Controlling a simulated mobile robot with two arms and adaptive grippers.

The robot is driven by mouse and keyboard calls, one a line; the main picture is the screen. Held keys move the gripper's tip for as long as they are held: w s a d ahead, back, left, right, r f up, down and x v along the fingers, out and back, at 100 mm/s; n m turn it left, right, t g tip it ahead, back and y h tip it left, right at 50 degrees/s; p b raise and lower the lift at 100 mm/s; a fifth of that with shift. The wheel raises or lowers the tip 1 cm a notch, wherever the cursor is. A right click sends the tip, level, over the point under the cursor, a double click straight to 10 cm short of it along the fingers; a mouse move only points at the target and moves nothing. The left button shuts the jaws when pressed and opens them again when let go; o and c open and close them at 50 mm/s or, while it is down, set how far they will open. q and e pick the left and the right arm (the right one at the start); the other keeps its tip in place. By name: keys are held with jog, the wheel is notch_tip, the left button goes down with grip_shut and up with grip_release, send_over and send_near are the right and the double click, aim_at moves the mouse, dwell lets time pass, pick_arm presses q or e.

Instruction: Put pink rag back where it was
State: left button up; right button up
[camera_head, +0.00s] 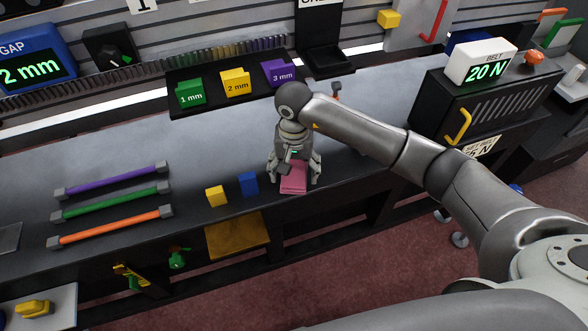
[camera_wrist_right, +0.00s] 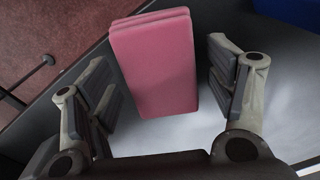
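The pink rag (camera_head: 293,185) is a folded block at the front edge of the grey bench, beside a small blue block (camera_head: 248,183). In the right wrist view the rag (camera_wrist_right: 155,65) stands between the fingers, with a visible gap on both sides. My right gripper (camera_head: 295,182) is open around the rag from above and points down; it also shows in the right wrist view (camera_wrist_right: 160,95). My left gripper is not in view.
A yellow block (camera_head: 216,196) stands left of the blue one. Purple, green and orange bars (camera_head: 110,216) lie on the bench at left. A black tray with numbered blocks (camera_head: 235,84) is behind. A black box with a "20 N" display (camera_head: 483,62) stands at right.

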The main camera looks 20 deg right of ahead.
aim_at(294, 172)
jog(key=shift+r, duration=0.15)
jog(key=shift+r, duration=0.2)
notch_tip(294, 172, up, 12)
jog(key=b, duration=0.2)
jog(key=shift+f, duration=0.2)
dwell(0.5)
